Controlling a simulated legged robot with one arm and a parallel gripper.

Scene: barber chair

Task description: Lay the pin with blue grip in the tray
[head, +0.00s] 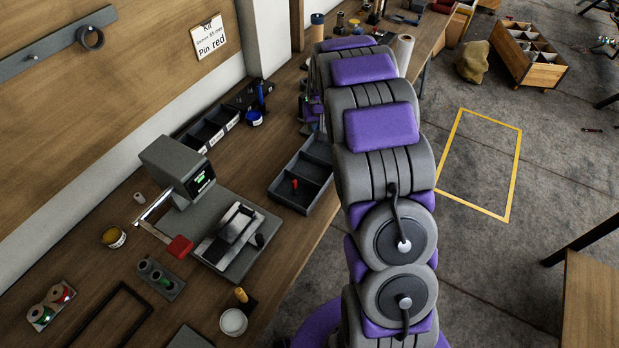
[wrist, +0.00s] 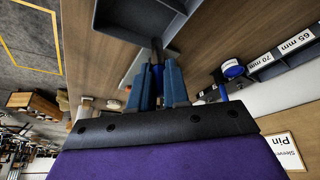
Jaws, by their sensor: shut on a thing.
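In the wrist view my gripper (wrist: 160,72) has its blue fingers close together around a slim upright pin (wrist: 157,50). The pin has a dark shaft pointing away from me and a blue grip between the fingers, which partly hide it. A grey tray (wrist: 115,20) lies just beyond the pin's end. I cannot tell whether the pin touches it. In the head view the divided grey tray (head: 312,170) sits near the bench edge, with a small red-topped piece (head: 294,184) in it. My arm hides most of the gripper there.
A blue post (head: 261,92) and a blue-and-white pot (head: 254,118) stand by labelled bins (head: 206,132) at the wall. A grey device with a red-ended lever (head: 179,246) stands nearer on the bench. A wooden crate (head: 540,68) and a yellow floor outline (head: 516,165) lie right.

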